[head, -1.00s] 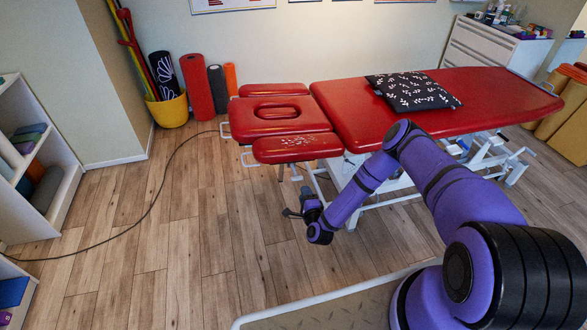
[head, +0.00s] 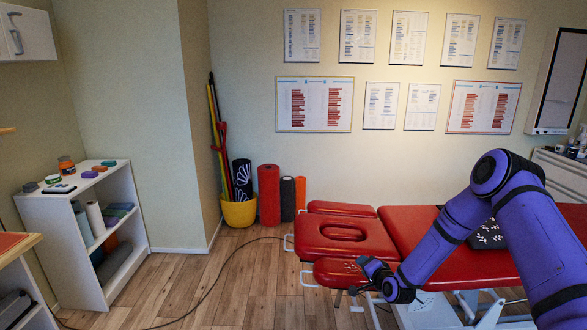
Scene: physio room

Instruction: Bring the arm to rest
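My arm (head: 452,228) is purple with black bands. It reaches in from the right in the head view, with its elbow raised high and its forearm sloping down to the left. My gripper (head: 366,277) is at its lower end, dark and small, in front of the near armrest of the red treatment table (head: 424,229). I cannot tell whether its fingers are open or shut, and I see nothing in it.
A white shelf (head: 125,277) with small items stands at the left. A yellow bucket (head: 239,213) and a red roll (head: 269,194) stand by the back wall. A black cable (head: 210,290) crosses the wooden floor. A patterned black pillow (head: 487,238) lies on the table behind my arm.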

